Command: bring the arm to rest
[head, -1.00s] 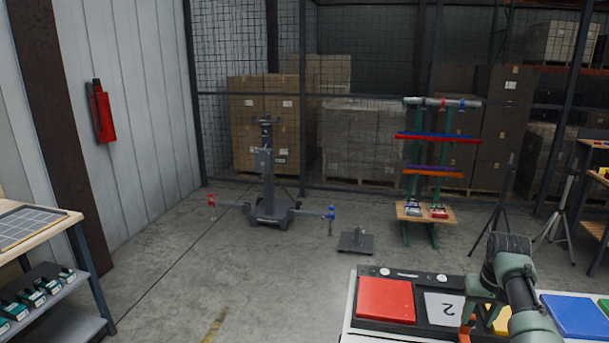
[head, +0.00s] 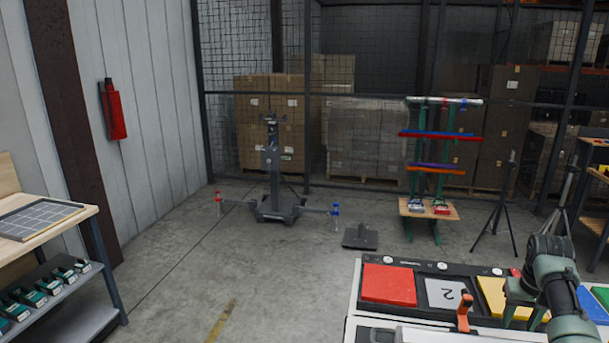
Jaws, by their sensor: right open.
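My right arm comes in from the lower right, and my right gripper (head: 522,306) is over the right part of the workbench (head: 352,318), in front of the yellow panel. Its jaws are open and I see nothing held in them; its fingertips are partly hard to make out. My left gripper is not in view.
The workbench carries a red panel (head: 389,284), a grey panel marked 2 (head: 446,293), a yellow panel (head: 492,290) and a blue panel (head: 592,303). An upright orange piece (head: 463,313) stands at its near side. A shelf unit (head: 75,215) is left.

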